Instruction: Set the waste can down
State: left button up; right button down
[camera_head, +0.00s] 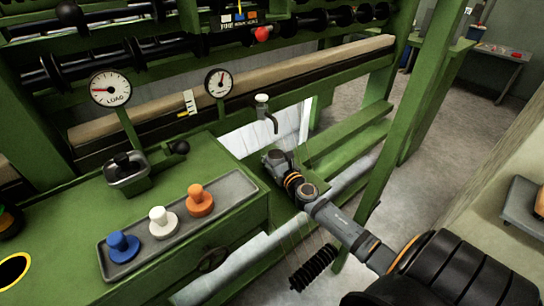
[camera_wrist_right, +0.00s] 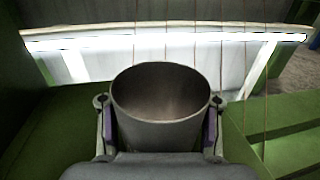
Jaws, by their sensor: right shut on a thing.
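The waste can (camera_wrist_right: 160,108) is a dull grey, open-topped round can, seen from above its rim in the right wrist view. It looks empty, and its base is hidden. My right gripper (camera_wrist_right: 159,128) is shut on it, with one finger on each side of its wall. In the head view my right arm reaches in from the lower right to the green frame's opening. I cannot make out the can there, nor tell whether it touches a surface. My left gripper is not in view.
A green bench holds a grey tray (camera_head: 112,262) with blue, white and orange knobbed pieces. Two dials (camera_head: 110,89) and a small tap (camera_head: 263,108) stand near the opening. Thin threads hang around my right arm. A green post (camera_head: 385,165) rises close beside it.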

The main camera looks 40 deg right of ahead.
aim_at(277, 164)
jog(key=shift+f, duration=0.1)
jog(key=shift+s+a+r, duration=0.1)
jog(key=shift+a+r, duration=0.1)
jog(key=shift+f, duration=0.15)
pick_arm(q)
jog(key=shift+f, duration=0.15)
pick_arm(e)
jog(key=shift+c, duration=2.4)
grip_release()
jog(key=shift+s, duration=0.1)
jog(key=s, duration=0.3)
jog(key=s+b, duration=0.1)
jog(key=shift+s+a, duration=0.25)
jog(key=shift+s, duration=0.15)
jog(key=s, duration=0.4)
jog(key=s+p, duration=0.1)
jog(key=s, duration=0.1)
jog(key=shift+a, duration=0.3)
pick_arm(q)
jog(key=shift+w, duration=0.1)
pick_arm(e)
jog(key=shift+s, duration=0.45)
